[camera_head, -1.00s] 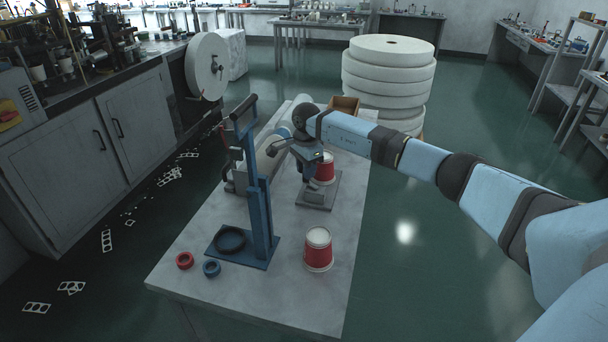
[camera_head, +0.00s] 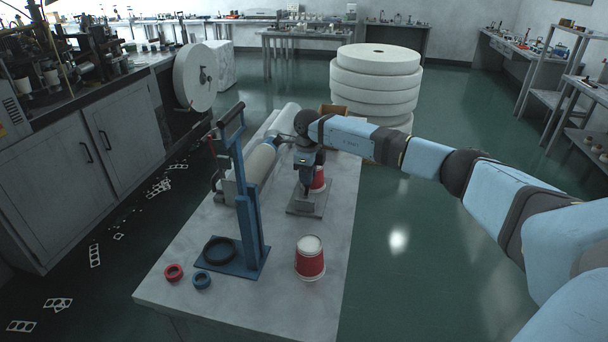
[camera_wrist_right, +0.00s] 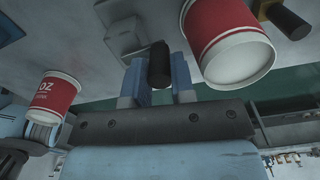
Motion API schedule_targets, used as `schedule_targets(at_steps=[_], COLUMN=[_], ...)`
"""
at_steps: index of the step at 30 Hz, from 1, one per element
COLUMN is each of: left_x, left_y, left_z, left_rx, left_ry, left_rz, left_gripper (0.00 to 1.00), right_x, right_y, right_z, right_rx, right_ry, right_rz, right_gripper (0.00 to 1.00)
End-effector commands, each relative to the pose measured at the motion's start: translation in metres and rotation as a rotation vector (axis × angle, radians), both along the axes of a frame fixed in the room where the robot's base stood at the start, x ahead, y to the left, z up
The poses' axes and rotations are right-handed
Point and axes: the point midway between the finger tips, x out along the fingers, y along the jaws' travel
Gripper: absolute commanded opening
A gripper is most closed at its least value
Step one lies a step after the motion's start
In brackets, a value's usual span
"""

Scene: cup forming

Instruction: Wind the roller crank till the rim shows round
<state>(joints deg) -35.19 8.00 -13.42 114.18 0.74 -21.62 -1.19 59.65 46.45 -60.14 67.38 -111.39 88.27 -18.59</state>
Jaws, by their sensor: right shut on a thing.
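My right gripper (camera_head: 306,186) points down over a small grey base plate (camera_head: 300,210) on the table. In the right wrist view its fingers (camera_wrist_right: 158,84) are shut on a black crank handle (camera_wrist_right: 159,62). A red and white cup (camera_head: 319,180) stands at that tool, partly hidden by the gripper; its rim cannot be judged. A second red and white cup (camera_head: 310,262) stands apart near the table's front. The right wrist view shows one cup at upper right (camera_wrist_right: 232,50) and one at left (camera_wrist_right: 52,94). My left gripper is not in view.
A tall blue hand-lever stand (camera_head: 247,190) with a black ring stands left of the gripper. Red (camera_head: 174,272) and blue (camera_head: 202,280) rings lie in front of it. Pale rolls (camera_head: 262,160) lie behind it.

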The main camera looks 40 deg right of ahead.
Motion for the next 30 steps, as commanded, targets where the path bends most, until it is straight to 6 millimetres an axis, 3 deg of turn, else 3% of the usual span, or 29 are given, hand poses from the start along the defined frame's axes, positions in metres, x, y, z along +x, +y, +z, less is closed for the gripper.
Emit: schedule_targets(at_steps=[30], left_x=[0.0], left_y=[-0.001], left_z=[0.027], left_rx=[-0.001], left_ry=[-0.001], left_rz=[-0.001], left_gripper=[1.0], right_x=[-0.036], right_y=[-0.012], right_z=[0.002], right_rx=[-0.001], right_ry=[-0.002], right_rz=[-0.964], right_gripper=[0.0])
